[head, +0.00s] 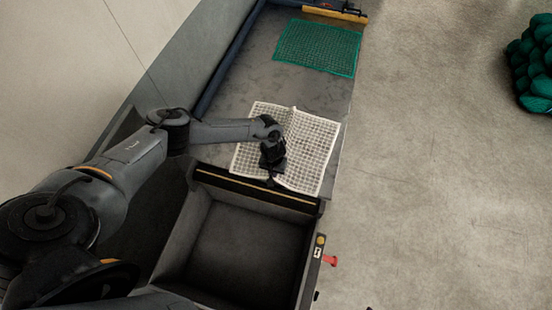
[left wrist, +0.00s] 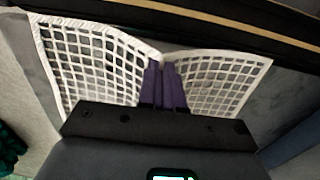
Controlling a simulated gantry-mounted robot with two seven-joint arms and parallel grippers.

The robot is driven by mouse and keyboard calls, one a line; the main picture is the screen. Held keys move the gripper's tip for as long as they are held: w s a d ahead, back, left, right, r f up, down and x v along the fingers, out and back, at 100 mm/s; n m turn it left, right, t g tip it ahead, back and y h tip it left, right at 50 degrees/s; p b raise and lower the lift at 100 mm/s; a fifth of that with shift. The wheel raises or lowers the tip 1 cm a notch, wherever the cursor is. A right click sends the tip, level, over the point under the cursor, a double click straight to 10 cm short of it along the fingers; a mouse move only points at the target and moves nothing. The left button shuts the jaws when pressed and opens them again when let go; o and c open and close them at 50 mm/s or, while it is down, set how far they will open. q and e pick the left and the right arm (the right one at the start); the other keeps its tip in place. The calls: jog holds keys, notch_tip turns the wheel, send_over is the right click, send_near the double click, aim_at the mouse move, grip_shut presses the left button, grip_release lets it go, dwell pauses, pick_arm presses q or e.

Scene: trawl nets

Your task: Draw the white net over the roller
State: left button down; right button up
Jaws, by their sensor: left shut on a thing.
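The white net (head: 312,148) lies on the grey table, its middle pulled up into a crease under my left gripper (head: 271,180). The gripper is shut on the middle of the net's near edge, just behind the roller. In the left wrist view, the purple fingers (left wrist: 164,70) pinch the net, and its mesh (left wrist: 95,60) spreads to both sides. The roller (head: 235,184) is a dark bar with a yellow stripe along the table's near end. It crosses the top of the left wrist view (left wrist: 225,28). My right gripper is not in view.
An open dark bin (head: 238,245) is sunk in front of the roller. A green net (head: 318,47) lies flat at the table's far end. A green net pile (head: 535,62) sits on the floor.

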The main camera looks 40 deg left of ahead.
pick_arm(q)
jog(key=s+d+p, duration=0.1)
jog(key=s+p, duration=0.1)
jog(key=s+d+p, duration=0.1)
jog(key=s+p, duration=0.1)
jog(key=s+d+p, duration=0.1)
jog(key=s+p, duration=0.1)
jog(key=shift+s+d+r, duration=0.2)
jog(key=shift+s, duration=0.2)
jog(key=shift+s+d+f+p, duration=0.15)
jog(key=shift+s+d+p, duration=0.25)
jog(key=shift+s+p, duration=0.3)
jog(key=s+d+p, duration=0.3)
jog(key=s, duration=0.4)
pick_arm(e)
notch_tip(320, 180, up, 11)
pick_arm(q)
notch_tip(320, 180, down, 9)
jog(key=b, duration=0.7)
jog(key=shift+s+d, duration=0.2)
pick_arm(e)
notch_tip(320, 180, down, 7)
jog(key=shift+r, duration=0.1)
pick_arm(q)
jog(key=c, duration=1.2)
grip_release()
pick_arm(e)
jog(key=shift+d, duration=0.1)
